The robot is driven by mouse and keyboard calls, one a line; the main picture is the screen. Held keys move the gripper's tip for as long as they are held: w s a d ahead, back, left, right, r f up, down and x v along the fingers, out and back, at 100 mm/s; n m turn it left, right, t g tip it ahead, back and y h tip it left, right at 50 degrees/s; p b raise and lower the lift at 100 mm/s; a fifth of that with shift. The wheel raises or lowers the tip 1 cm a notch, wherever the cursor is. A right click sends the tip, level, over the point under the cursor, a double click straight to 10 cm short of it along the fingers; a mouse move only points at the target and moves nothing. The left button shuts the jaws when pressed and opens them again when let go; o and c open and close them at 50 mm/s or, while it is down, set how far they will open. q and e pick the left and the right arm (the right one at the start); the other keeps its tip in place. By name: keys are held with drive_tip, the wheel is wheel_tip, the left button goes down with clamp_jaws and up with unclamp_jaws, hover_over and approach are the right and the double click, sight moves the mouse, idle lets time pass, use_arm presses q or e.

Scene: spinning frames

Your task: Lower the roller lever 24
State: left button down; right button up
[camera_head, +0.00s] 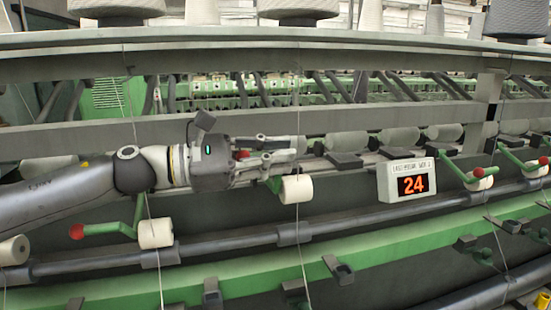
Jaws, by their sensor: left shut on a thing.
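My left gripper (288,150) reaches in from the left, its fingers pointing right. It is shut on the roller lever at the middle of the frame. The lever's red knob (241,154) shows between the fingers close to the palm. A short piece of its green arm (273,184) shows below the fingers and runs to a white roller (297,189). The fingers hide most of this lever. A number display (413,185) reading 24 is mounted to the right of the roller. My right gripper is not in view.
Another lever with a red knob (76,231) and white roller (155,233) is at lower left. More levers with red knobs (478,172) stand at right. Thin yarns run down across the front. A dark horizontal bar (225,246) and green rail lie below.

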use_arm(q)
drive_tip(key=shift+w+a+r, duration=0.15)
drive_tip(key=c, duration=1.7)
unclamp_jaws()
drive_tip(key=shift+o, duration=1.2)
drive_tip(key=shift+w, duration=0.1)
drive_tip(key=v, duration=1.2)
